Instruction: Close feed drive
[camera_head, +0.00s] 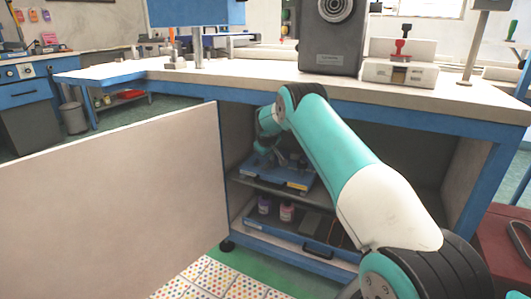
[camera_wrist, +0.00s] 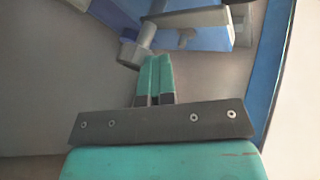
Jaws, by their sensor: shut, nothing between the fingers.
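A blue unit (camera_head: 295,180) with a white label and a yellow end sits on the upper shelf inside the open cabinet under the table; it may be the feed drive, though the view does not make this certain. My arm reaches into the cabinet, and its wrist end is just above this unit. In the wrist view my gripper (camera_wrist: 154,62) is shut and empty. Its fingertips point at a grey cylindrical part (camera_wrist: 132,52) and a blue body (camera_wrist: 205,38) just beyond them. I cannot tell whether they touch. My arm hides part of the cabinet inside.
A large pale cabinet door (camera_head: 115,205) stands open at the left. A lower blue tray (camera_head: 290,238) holds small bottles (camera_head: 287,212). The tabletop (camera_head: 235,78) is above, with a dark grey machine (camera_head: 332,45) on it. A patterned mat (camera_head: 215,278) lies on the floor.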

